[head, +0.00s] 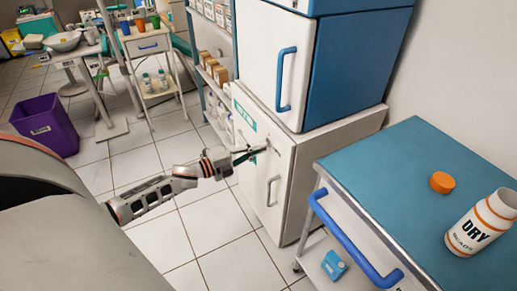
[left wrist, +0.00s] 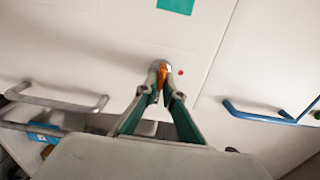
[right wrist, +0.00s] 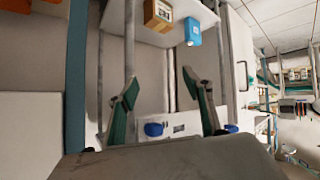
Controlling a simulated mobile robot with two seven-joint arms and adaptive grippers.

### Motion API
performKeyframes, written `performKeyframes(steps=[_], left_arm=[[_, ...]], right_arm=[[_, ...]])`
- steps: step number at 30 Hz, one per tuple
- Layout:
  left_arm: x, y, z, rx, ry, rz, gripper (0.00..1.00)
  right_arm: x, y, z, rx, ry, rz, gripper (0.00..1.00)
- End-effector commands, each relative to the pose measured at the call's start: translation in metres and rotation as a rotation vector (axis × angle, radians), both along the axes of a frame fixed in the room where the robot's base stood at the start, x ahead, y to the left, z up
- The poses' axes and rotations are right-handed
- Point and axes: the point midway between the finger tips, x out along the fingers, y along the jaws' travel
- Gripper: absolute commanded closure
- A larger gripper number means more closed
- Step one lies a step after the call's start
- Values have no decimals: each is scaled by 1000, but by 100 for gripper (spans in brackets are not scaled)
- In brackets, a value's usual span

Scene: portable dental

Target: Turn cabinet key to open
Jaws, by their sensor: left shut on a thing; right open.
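My left gripper (head: 256,148) reaches the upper part of this front. In the left wrist view its fingertips (left wrist: 164,78) are shut on a small orange key (left wrist: 161,75) at a round metal lock. A small red dot (left wrist: 181,72) is just right of the lock. The cabinet door looks closed. My right gripper (right wrist: 164,95) is open and empty in the right wrist view; it is not seen in the head view.
A cart (head: 400,165) with a blue top and blue handle stands close at the right. A white DRY bottle (head: 483,222) and an orange cap (head: 442,182) are on it. A purple bin (head: 46,124) stands at the left. Tiled floor (head: 215,220) is free before the cabinet.

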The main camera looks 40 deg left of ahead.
Motion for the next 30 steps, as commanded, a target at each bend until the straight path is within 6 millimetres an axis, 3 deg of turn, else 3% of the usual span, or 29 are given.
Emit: performKeyframes(steps=[12,13,15,25,30], left_arm=[[0,0,-1,7,-1,1,100],[0,0,-1,7,-1,1,87],[0,0,-1,7,-1,1,76],[-1,0,0,6,-1,0,76],[-13,5,-1,5,0,0,76]], right_arm=[[0,0,-2,-1,2,2,50],[0,0,-2,-1,3,2,50],[0,1,-3,-1,3,2,50],[-4,1,-6,-3,10,5,50],[-3,1,-5,-2,9,4,50]])
